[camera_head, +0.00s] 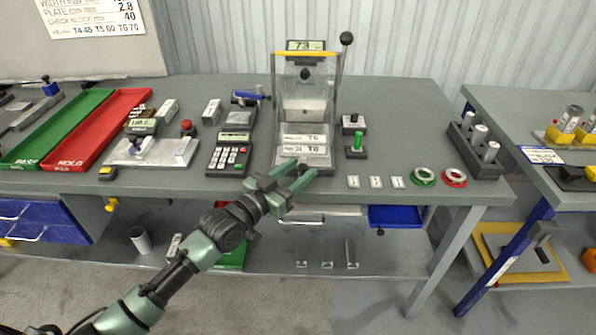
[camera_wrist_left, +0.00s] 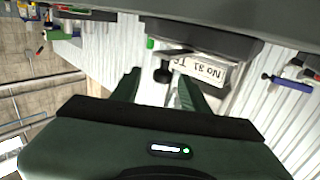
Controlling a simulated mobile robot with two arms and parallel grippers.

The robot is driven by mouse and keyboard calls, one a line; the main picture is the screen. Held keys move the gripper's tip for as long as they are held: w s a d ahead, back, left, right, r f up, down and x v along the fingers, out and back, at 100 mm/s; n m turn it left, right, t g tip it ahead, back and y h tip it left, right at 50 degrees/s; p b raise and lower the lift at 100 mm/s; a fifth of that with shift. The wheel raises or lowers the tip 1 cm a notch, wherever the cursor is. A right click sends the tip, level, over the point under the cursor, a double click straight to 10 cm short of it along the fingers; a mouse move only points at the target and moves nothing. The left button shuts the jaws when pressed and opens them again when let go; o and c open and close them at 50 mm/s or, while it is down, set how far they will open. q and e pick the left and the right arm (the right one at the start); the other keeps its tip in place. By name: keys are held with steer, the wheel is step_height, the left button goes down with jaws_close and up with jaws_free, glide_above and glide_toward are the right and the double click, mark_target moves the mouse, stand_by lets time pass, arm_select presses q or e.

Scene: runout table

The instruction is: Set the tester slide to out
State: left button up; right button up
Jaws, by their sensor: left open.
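The tester (camera_head: 305,95) stands near the middle of the bench, with a clear front, a yellow top edge, a display reading about 7.3 and a black-knobbed lever at its right. Pale labelled strips (camera_head: 304,139) lie at its foot. My left gripper (camera_head: 306,167) is open at the tester's lower front, near the bench's front edge. In the left wrist view, a dark round knob (camera_wrist_left: 163,76) shows between the open fingers, beside a white label (camera_wrist_left: 205,70). Contact cannot be told. The slide's position is not clear; my gripper partly covers that area. My right gripper is not in view.
Left of the tester are a calculator (camera_head: 231,150), a grey fixture (camera_head: 152,152) and green and red trays (camera_head: 99,130). The bench's back right is clear.

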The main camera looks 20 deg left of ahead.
arm_select(q)
steer(key=v, duration=0.7)
steer(key=shift+s+b, duration=0.35)
steer(key=shift+b, duration=0.1)
